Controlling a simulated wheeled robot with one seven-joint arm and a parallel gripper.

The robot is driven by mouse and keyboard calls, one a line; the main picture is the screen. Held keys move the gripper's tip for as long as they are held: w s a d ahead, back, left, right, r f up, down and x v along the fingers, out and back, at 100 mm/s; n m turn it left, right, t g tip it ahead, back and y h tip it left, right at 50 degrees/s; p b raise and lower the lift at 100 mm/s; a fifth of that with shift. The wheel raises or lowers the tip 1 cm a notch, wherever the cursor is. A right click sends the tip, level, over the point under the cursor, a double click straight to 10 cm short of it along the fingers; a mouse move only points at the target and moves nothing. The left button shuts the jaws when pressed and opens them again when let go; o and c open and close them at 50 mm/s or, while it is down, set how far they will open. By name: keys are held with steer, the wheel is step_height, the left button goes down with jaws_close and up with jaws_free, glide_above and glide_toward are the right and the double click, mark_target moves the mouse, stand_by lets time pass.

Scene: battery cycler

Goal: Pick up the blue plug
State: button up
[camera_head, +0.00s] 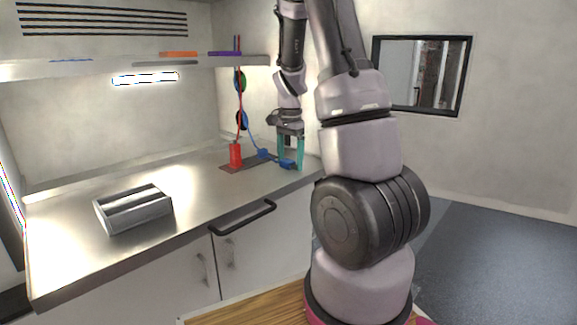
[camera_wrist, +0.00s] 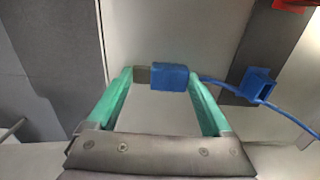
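The blue plug (camera_wrist: 170,77) shows in the wrist view between the tips of my two teal fingers, with a dark grey-brown end on its left and a blue cable leaving on its right. My gripper (camera_wrist: 160,76) is open, with its fingers spread about the plug's length apart; I cannot tell whether they touch it. In the head view my gripper (camera_head: 290,165) points down over the right part of the counter, with the blue plug (camera_head: 287,163) low at its fingertips and partly hidden.
A blue holder (camera_wrist: 257,85) stands along the cable; it also shows in the head view (camera_head: 263,154). A red block (camera_head: 236,155) stands left of it on a dark mat (camera_head: 229,167). A shelf (camera_head: 215,64) hangs above.

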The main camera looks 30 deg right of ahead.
mark_target(288, 160)
steer(key=r+n, duration=0.8)
steer(key=shift+w+r, duration=0.2)
steer(key=shift+r, duration=0.05)
steer(key=n, duration=0.3)
steer(key=f+n, duration=0.1)
steer(key=n, duration=0.3)
steer(key=shift+w, duration=0.15)
steer(key=n, duration=0.3)
steer(key=f+n, duration=0.1)
steer(key=n, duration=0.2)
steer(key=shift+w+f+n, duration=0.15)
steer(key=shift+n, duration=0.25)
steer(key=n, duration=0.3)
steer(key=shift+f+n, duration=0.3)
steer(key=shift+n, duration=0.1)
steer(key=n, duration=0.4)
steer(key=shift+w+f, duration=0.15)
steer(key=shift+f, duration=2.55)
